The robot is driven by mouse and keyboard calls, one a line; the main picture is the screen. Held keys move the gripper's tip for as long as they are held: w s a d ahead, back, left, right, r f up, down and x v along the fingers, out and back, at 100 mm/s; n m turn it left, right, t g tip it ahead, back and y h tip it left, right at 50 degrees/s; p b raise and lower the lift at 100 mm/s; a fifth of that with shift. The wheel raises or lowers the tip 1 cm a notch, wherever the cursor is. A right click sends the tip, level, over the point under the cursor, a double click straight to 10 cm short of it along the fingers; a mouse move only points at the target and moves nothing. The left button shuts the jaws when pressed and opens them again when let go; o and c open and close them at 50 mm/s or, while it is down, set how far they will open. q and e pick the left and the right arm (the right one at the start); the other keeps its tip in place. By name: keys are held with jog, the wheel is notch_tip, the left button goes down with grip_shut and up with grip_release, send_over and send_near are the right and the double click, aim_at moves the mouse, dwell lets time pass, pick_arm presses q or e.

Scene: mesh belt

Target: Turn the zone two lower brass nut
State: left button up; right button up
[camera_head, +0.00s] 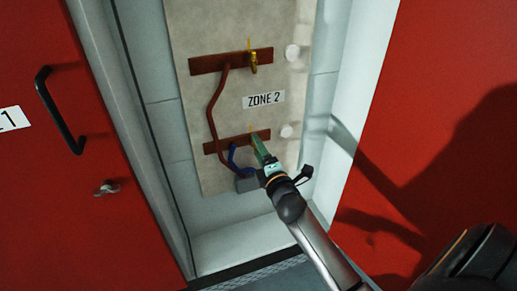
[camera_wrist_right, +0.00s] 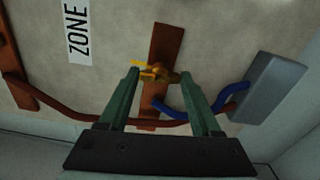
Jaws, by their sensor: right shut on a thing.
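The zone two lower brass nut (camera_wrist_right: 172,77) sits on the lower red-brown bar (camera_wrist_right: 166,45), with a yellow pointer (camera_wrist_right: 147,69) beside it. In the head view the nut is hidden behind my right gripper (camera_head: 257,142); only a bit of the yellow pointer shows above it. In the right wrist view the green fingers of my right gripper (camera_wrist_right: 161,76) stand on either side of the nut, shut on it. The upper brass nut (camera_head: 254,62) is on the upper bar (camera_head: 208,64). My left gripper is not in view.
A ZONE 2 label (camera_head: 263,99) is between the bars. A red pipe (camera_head: 211,108) and a blue pipe (camera_head: 232,156) run near a grey box (camera_head: 247,184). Narrow bay walls and red doors (camera_head: 40,200) stand at the sides.

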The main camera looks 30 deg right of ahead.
dwell(0.5)
jog(key=o, duration=1.4)
jog(key=b+v, duration=0.1)
jog(key=v, duration=1.1)
jog(key=shift+s, duration=0.3)
jog(key=s+a+f+m+g+y+p, duration=0.1)
jog(key=s+a+f+m+g+y, duration=0.1)
jog(key=s+a+f+m, duration=0.2)
jog(key=s+a+f+m+g+y+p, duration=0.2)
jog(key=s+a+f+m, duration=0.3)
jog(key=f, duration=0.4)
jog(key=s+a+f+m+g+y+p, duration=0.1)
jog(key=s+a+f+m+g+y, duration=0.1)
jog(key=s+a+f+m+g, duration=0.2)
jog(key=shift+s+a+f+m+y+p, duration=0.15)
jog(key=shift+s+a+f+m, duration=0.1)
jog(key=shift+f, duration=0.25)
jog(key=shift+s+a+f+m+y+p, duration=0.15)
jog(key=shift+a+f+m, duration=0.15)
jog(key=shift+f, duration=0.2)
jog(key=shift+s+a+f+m+y+p, duration=0.1)
jog(key=shift+s+a+f+m, duration=0.15)
jog(key=shift+f, duration=0.25)
